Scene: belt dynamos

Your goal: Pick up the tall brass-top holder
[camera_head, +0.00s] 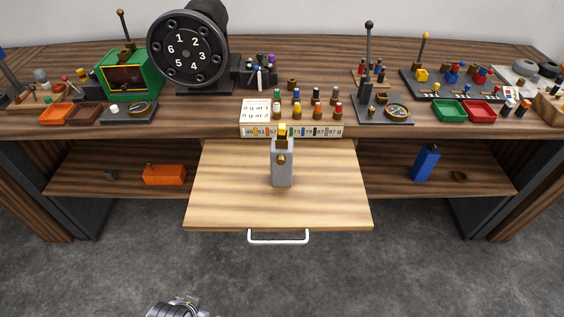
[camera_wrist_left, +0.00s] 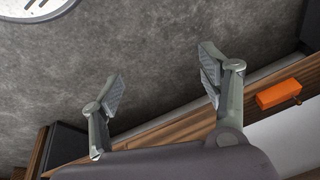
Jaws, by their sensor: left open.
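A tall grey holder (camera_head: 283,165) stands upright on the pulled-out light wood board (camera_head: 225,190), near its middle. It has a yellow brass-coloured top and a round brass knob on its front. My left gripper (camera_wrist_left: 160,85) is open and empty in the left wrist view, its two fingers wide apart over the grey floor. Only a metal part of my left arm (camera_head: 180,307) shows at the bottom edge of the head view, well below and left of the holder. The holder is not recognisable in the left wrist view. My right gripper is not in view.
An orange box (camera_head: 164,174) lies on the lower shelf at left; it also shows in the left wrist view (camera_wrist_left: 278,94). A blue block (camera_head: 425,163) stands on the right shelf. A white handle (camera_head: 278,237) fronts the board. The bench above is crowded; the board around the holder is clear.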

